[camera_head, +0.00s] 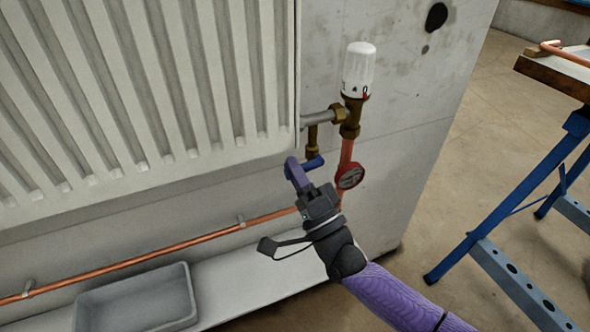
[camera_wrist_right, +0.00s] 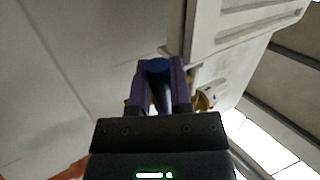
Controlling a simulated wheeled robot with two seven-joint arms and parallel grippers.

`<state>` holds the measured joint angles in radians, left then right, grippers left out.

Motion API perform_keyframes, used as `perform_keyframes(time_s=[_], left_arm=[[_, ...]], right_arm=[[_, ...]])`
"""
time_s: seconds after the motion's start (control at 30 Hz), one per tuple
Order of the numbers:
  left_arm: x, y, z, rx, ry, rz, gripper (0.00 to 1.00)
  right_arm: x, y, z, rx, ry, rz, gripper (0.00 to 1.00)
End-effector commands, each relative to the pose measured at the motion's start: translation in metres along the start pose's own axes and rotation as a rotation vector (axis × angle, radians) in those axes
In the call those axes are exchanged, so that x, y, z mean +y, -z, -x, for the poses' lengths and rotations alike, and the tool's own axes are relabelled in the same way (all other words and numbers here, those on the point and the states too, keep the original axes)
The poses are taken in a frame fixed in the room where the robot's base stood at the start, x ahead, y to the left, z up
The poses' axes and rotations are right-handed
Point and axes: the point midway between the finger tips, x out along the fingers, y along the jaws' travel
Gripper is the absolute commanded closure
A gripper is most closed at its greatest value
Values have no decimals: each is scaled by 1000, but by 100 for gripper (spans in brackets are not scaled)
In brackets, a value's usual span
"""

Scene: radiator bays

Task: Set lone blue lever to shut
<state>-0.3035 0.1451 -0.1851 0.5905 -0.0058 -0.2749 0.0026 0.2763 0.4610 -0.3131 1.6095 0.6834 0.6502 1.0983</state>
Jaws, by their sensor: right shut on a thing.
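The blue lever (camera_head: 313,162) sits on a small brass valve (camera_head: 313,139) under the pipe joint at the radiator's lower right corner. My right gripper (camera_head: 294,166) is at the lever with its purple fingers shut on it. In the right wrist view the lever's blue end (camera_wrist_right: 157,66) shows between the two fingers (camera_wrist_right: 158,88). The fingers and gripper body hide part of the lever, so its exact angle is hard to tell. My left gripper is in neither view.
A white radiator (camera_head: 150,100) fills the upper left. A white thermostatic head (camera_head: 358,72) and a red round handwheel (camera_head: 350,176) are close by on the copper pipe. A grey tray (camera_head: 135,305) lies below, left. A blue trestle (camera_head: 500,200) stands at right.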

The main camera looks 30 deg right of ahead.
Motion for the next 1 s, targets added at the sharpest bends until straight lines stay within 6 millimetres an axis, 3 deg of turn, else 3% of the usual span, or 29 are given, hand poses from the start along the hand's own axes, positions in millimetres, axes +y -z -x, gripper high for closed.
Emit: perform_keyframes(time_s=[0.07,0.1,0.23,0.57,0.8,1.0], left_arm=[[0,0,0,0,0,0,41],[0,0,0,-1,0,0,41],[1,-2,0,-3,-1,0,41],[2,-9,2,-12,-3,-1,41],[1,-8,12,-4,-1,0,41],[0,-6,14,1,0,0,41]], right_arm=[[1,-1,1,-1,-4,-1,100],[1,-1,1,-1,-4,-1,67],[1,0,1,-1,-3,0,41],[0,0,8,-1,-2,1,41],[0,0,67,-2,-5,2,41],[0,0,97,-2,-4,1,41]])
